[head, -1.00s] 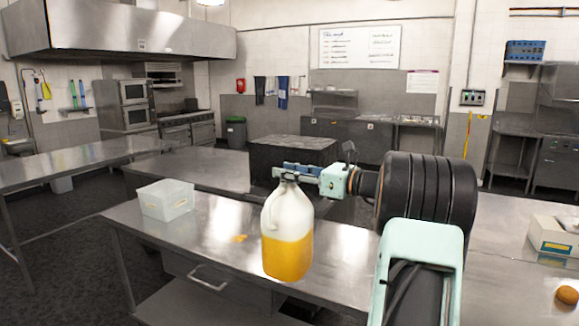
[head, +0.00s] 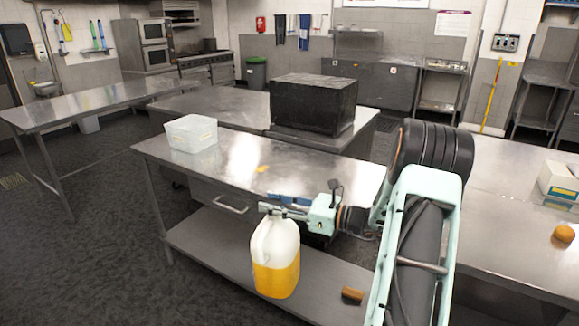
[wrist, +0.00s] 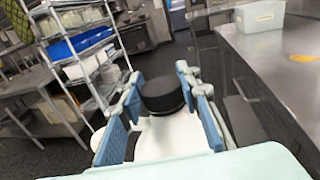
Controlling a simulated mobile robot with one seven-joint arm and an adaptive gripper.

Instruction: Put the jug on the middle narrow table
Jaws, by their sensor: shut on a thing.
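The jug (head: 275,262) is white and translucent, with orange liquid in its lower part. It hangs upright from my gripper (head: 272,208), in front of the near steel table (head: 240,165) in the head view. In the wrist view the jug's black cap (wrist: 163,95) and white shoulder (wrist: 168,137) sit between the two blue fingers of my gripper (wrist: 162,108), which is shut on its top. Another steel table (head: 215,107) stands behind the near one. A long narrow steel table (head: 90,105) stands at the left. I cannot tell which is the middle narrow one.
A black box (head: 312,102) stands behind. A brown block (head: 352,295) lies on the lower shelf (head: 225,250). Floor (head: 80,260) is open at left.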

